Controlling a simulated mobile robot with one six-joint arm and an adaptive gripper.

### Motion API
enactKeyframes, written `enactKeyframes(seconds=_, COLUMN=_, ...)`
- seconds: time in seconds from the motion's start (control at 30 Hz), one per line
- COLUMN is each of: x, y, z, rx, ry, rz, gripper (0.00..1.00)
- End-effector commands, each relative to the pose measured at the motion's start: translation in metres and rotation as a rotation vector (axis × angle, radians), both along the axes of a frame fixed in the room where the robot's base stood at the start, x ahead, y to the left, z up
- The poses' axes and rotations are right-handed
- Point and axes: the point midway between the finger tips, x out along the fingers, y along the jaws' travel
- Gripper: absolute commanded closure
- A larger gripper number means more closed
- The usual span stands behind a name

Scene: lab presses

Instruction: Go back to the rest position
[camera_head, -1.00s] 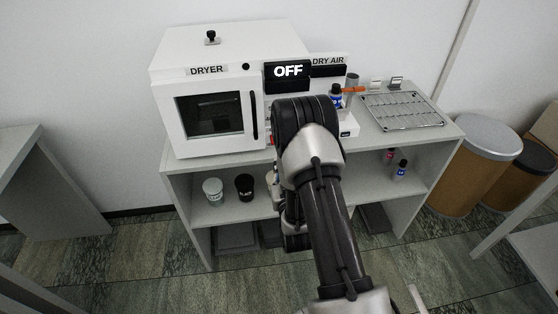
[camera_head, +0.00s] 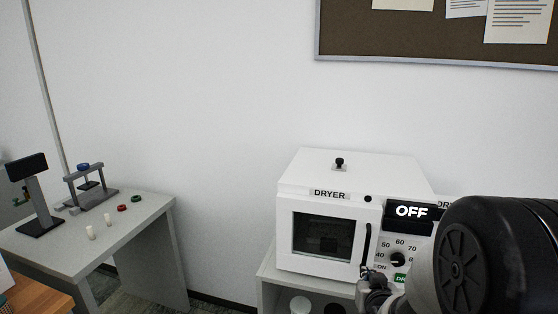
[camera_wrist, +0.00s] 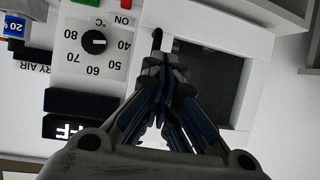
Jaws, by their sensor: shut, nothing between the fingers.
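My gripper (camera_wrist: 160,70) is in the wrist view, its fingers together and empty, in front of the dryer (camera_wrist: 185,25), which appears upside down there. In the head view my arm fills the lower right, and part of my gripper (camera_head: 374,290) shows low beside the dryer (camera_head: 330,212). The dryer is a white box with a closed door, dark window and black handle. Its display (camera_head: 411,211) reads OFF, and a temperature dial (camera_head: 397,259) sits below. I cannot tell whether the fingertips touch the handle.
The dryer stands on a grey shelf (camera_head: 268,272) with cups below. At left a grey table (camera_head: 140,215) holds a small press (camera_head: 90,188), a dark stand (camera_head: 38,205) and small red and green rings. A pinboard (camera_head: 430,40) hangs at upper right.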

Motion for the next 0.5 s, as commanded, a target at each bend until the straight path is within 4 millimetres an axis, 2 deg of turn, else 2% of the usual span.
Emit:
enactKeyframes(seconds=0.03, x=-0.010, y=0.009, z=0.019, rx=0.006, ry=0.030, rz=0.015, gripper=1.00)
enactKeyframes(seconds=0.17, x=-0.049, y=0.029, z=0.046, rx=0.023, ry=0.153, rz=0.047, gripper=1.00)
enactKeyframes(seconds=0.27, x=-0.087, y=0.043, z=0.064, rx=0.033, ry=0.246, rz=0.069, gripper=1.00)
enactKeyframes(seconds=0.37, x=-0.132, y=0.057, z=0.078, rx=0.040, ry=0.340, rz=0.094, gripper=1.00)
enactKeyframes(seconds=0.5, x=-0.202, y=0.072, z=0.091, rx=0.046, ry=0.473, rz=0.123, gripper=1.00)
